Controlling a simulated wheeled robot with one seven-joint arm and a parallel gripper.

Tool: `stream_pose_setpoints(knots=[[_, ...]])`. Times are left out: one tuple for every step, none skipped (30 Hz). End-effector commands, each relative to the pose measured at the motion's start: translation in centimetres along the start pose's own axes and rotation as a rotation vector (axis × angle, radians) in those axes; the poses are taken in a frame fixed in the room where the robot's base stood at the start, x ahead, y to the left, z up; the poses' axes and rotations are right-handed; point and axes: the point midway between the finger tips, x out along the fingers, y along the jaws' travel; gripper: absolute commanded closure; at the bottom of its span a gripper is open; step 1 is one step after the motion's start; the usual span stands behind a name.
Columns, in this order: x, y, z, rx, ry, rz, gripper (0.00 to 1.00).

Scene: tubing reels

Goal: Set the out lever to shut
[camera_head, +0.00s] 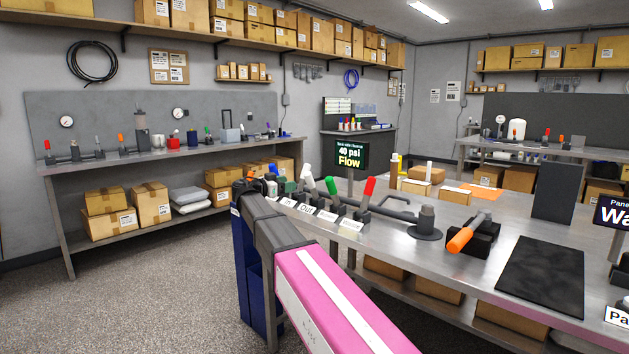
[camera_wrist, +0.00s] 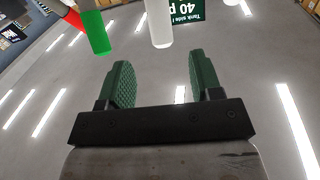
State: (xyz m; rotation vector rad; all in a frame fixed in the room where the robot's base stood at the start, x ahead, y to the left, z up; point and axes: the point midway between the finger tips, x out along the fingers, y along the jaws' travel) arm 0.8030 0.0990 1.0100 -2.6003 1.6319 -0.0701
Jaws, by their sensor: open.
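A row of levers stands on the near steel bench: a white-handled one (camera_head: 305,175), a green one (camera_head: 331,186) and a red one (camera_head: 368,188). A small card (camera_head: 306,209) in front of the white lever seems to read "Out"; the other cards are hard to read. My gripper (camera_head: 281,186) is at the left end of this row, partly hidden by my arm. In the wrist view my gripper (camera_wrist: 162,80) is open and empty. The white handle (camera_wrist: 159,25) lies just beyond the gap between the fingertips. The green handle (camera_wrist: 96,32) is to its left.
A display (camera_head: 352,156) reading "40 psi Flow" stands behind the levers. A pipe fitting (camera_head: 425,222) and a large orange-handled valve (camera_head: 468,232) stand to the right, with a black mat (camera_head: 541,280) beyond. Boxes lie under the bench. The floor at left is clear.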

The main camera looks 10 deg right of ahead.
Motion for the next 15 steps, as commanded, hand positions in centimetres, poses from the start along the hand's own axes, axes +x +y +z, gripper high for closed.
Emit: stream_pose_setpoints(knots=[[0.5,0.0,0.0,0.000,0.000,0.001,0.41],[0.8,0.0,0.0,0.000,0.000,0.002,0.41],[1.3,0.0,0.0,0.000,0.000,0.002,0.41],[1.8,0.0,0.0,-0.001,0.000,0.002,0.41],[2.2,0.0,0.0,-0.001,0.000,0.002,0.41],[3.0,0.0,0.0,-0.001,0.000,0.002,0.41],[3.6,0.0,0.0,-0.001,0.000,0.003,0.41],[4.1,0.0,0.0,-0.001,0.000,0.003,0.41],[4.8,0.0,0.0,-0.001,0.000,0.003,0.41],[5.4,0.0,0.0,-0.001,0.000,0.002,0.41],[6.0,0.0,0.0,-0.001,0.000,0.002,0.41],[6.6,0.0,0.0,-0.001,0.000,0.002,0.41],[7.1,0.0,0.0,-0.001,0.000,0.002,0.41],[7.5,0.0,0.0,-0.001,0.000,0.002,0.41],[8.1,0.0,0.0,-0.002,0.000,0.002,0.41]])
